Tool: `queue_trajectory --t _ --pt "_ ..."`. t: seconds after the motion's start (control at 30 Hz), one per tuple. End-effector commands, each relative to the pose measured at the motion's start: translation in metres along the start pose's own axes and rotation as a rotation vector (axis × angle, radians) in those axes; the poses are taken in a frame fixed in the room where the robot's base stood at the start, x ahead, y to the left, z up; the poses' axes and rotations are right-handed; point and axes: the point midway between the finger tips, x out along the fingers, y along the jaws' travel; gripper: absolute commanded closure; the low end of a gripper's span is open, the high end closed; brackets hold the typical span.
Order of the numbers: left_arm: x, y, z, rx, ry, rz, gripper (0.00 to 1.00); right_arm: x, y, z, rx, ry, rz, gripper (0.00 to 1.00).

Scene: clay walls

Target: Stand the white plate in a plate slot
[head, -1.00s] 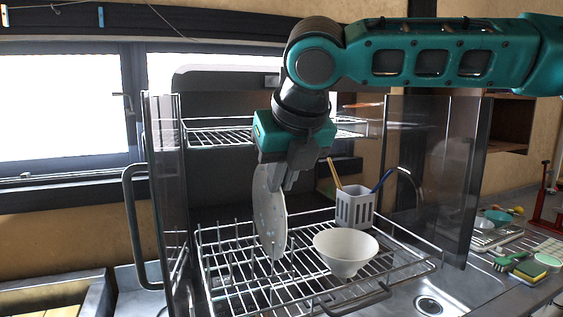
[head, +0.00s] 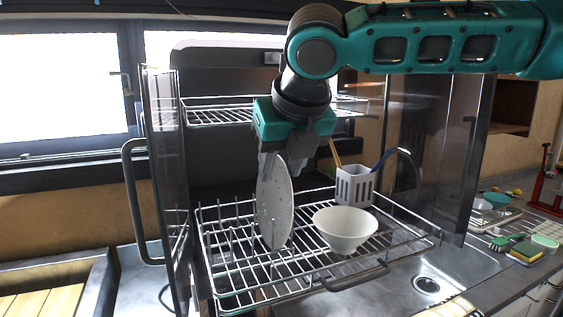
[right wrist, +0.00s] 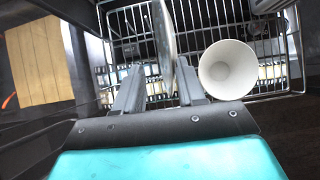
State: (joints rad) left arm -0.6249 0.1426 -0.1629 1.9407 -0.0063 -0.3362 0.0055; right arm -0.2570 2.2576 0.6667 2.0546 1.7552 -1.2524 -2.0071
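The white plate (head: 274,212) stands on edge, nearly upright, among the wires at the left of the dish rack's lower tier (head: 325,285). Its lower edge is down at the wires; I cannot tell exactly which slot it sits in. My right gripper (head: 283,170) is above the plate, pointing down. In the right wrist view its fingers (right wrist: 158,88) are spread apart, with the plate (right wrist: 163,32) seen edge-on between them, close to the right finger. Whether that finger touches it is unclear. My left gripper is not in view.
A white bowl (head: 345,226) sits right of the plate, and a white utensil holder (head: 355,184) stands behind it. An upper rack (head: 218,112) hangs above. Clear side panels flank the rack. A sponge (head: 526,252) and green brush lie on the right counter.

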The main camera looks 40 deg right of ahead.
Motion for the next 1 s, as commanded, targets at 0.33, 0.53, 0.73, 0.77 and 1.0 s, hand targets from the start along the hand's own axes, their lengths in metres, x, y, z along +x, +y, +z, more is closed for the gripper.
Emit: queue_trajectory --t 0.33,0.53,0.73,0.77,1.0 --pt "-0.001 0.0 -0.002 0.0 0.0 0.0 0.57 -0.009 0.0 0.0 0.0 0.0 0.0 0.61" --pt "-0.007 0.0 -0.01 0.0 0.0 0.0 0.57 -0.047 0.0 0.002 -0.001 -0.005 0.001 0.61" --pt "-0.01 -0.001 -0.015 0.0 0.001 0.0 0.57 -0.09 0.0 0.001 0.001 -0.005 0.0 0.61" --pt "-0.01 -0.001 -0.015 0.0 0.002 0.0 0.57 -0.095 0.0 0.001 0.001 -0.004 0.001 0.61" --pt "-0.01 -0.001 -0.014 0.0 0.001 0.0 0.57 -0.125 0.0 0.0 0.001 -0.002 0.0 0.61"
